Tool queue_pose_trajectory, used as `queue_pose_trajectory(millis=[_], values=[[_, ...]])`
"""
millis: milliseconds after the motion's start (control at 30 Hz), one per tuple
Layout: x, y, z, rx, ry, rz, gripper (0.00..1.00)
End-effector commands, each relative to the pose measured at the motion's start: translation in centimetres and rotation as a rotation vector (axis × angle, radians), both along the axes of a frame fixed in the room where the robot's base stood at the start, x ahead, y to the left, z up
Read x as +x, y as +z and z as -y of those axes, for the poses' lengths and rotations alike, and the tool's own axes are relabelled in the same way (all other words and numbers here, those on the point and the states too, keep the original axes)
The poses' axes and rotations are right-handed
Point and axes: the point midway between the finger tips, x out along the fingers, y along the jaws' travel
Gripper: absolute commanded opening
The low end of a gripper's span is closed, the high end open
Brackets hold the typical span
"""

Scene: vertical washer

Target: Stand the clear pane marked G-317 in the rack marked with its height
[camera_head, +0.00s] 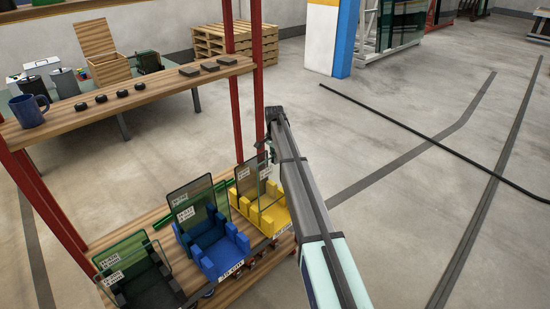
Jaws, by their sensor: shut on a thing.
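My gripper (264,150) is at the far end of my arm, above the yellow rack (272,218). It is shut on the top edge of a clear pane (256,187). The pane stands upright at the yellow rack; I cannot tell whether its lower edge is seated. Two white labels show there, too small to read, so a second pane may overlap it. A blue rack (222,255) with tinted panes (194,203) is left of the yellow one. A black rack (150,292) with greenish panes (122,257) is at the lower left. The rack front labels are not clearly legible.
The racks stand on a low wooden shelf (155,217) between red posts (236,105). An upper wooden shelf (145,97) holds a blue mug (29,111), black pucks and dark blocks. Open floor lies to the right, with a black cable (420,135) across it.

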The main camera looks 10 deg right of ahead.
Motion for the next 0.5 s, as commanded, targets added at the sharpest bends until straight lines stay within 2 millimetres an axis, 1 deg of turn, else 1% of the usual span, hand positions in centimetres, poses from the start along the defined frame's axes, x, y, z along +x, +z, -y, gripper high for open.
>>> queue_pose_trajectory(millis=[500], values=[[0.0,-2.8,0.0,0.000,0.000,0.000,0.00]])
